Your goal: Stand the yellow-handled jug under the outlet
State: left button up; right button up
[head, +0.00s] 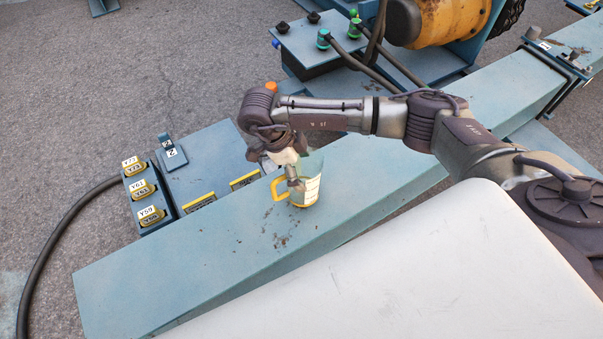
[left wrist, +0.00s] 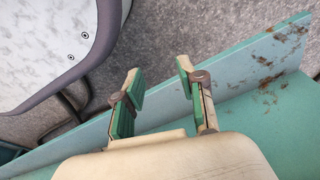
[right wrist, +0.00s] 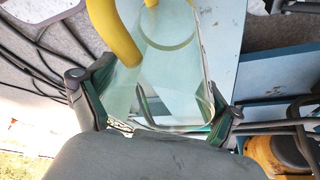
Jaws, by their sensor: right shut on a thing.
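The clear jug (head: 309,186) with a yellow handle (head: 279,188) and yellow base rim is over the teal beam in the head view. Whether it stands on the beam or hangs just above it I cannot tell. My right gripper (head: 293,180) is shut on the jug. In the right wrist view the jug (right wrist: 172,85) fills the space between the fingers, its yellow handle (right wrist: 115,35) at the upper left. My left gripper (left wrist: 160,72) is open and empty in the left wrist view, and out of the head view. I cannot make out which part is the outlet.
The teal beam (head: 190,270) runs diagonally and is bare at its near end. A blue box (head: 200,160) with yellow-labelled sockets (head: 145,190) stands behind it. A panel with capped fittings and hoses (head: 318,38) and a yellow drum (head: 450,18) are at the back.

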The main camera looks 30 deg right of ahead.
aim_at(302, 176)
notch_tip(302, 176, down, 3)
jog(key=shift+r, duration=0.1)
jog(key=o, duration=0.9)
jog(key=shift+c, duration=0.2)
pick_arm(q)
jog(key=shift+w+r, duration=0.5)
jog(key=shift+r, duration=0.2)
pick_arm(e)
jog(key=shift+o, duration=0.3)
pick_arm(q)
jog(key=shift+r, duration=0.1)
